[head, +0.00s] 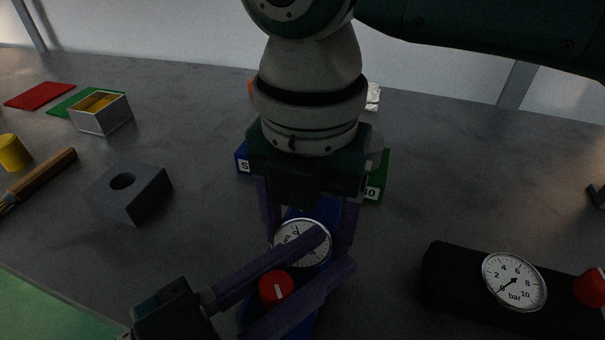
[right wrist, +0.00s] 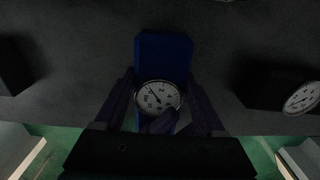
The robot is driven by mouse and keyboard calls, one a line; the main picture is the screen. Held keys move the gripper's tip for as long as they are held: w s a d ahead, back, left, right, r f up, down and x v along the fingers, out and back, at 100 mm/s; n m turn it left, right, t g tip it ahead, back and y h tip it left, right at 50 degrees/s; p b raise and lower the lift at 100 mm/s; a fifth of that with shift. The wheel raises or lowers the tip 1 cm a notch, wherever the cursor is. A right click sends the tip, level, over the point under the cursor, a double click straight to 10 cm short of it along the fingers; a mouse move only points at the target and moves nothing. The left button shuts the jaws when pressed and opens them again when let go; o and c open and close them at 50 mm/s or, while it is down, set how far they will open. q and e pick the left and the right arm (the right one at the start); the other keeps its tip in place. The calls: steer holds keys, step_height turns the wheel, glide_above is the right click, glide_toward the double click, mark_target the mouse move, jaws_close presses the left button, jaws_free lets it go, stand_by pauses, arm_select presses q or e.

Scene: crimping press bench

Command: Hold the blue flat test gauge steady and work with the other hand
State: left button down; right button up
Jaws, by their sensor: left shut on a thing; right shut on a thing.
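The blue flat test gauge (head: 297,213) lies at the bottom middle of the head view, with a round white dial (head: 291,244) and a red knob (head: 277,287). My right gripper (head: 308,230) comes down from above, its purple fingers on both sides of the blue body, shut on it. My left gripper (head: 338,252) reaches in from the lower left, its fingers on both sides of the red knob, shut on it. One left finger covers part of the dial. In the right wrist view the blue body (right wrist: 163,55) and dial (right wrist: 155,95) sit between my right fingers; the knob is hidden.
A black gauge (head: 455,275) with a bar dial lies at right. Blue (head: 241,158) and green (head: 378,178) labelled blocks stand behind my right gripper. A grey block with a hole (head: 145,195), open box (head: 103,118), yellow cylinder (head: 13,153) and wooden-handled tool (head: 45,174) are left.

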arm_select(q)
steer(key=shift+d+r+m+g+h, duration=0.1)
steer(key=shift+m+g+h, duration=0.3)
steer(key=shift+g, duration=0.1)
steer(key=c, duration=0.6)
jaws_free()
steer(key=v, duration=1.2)
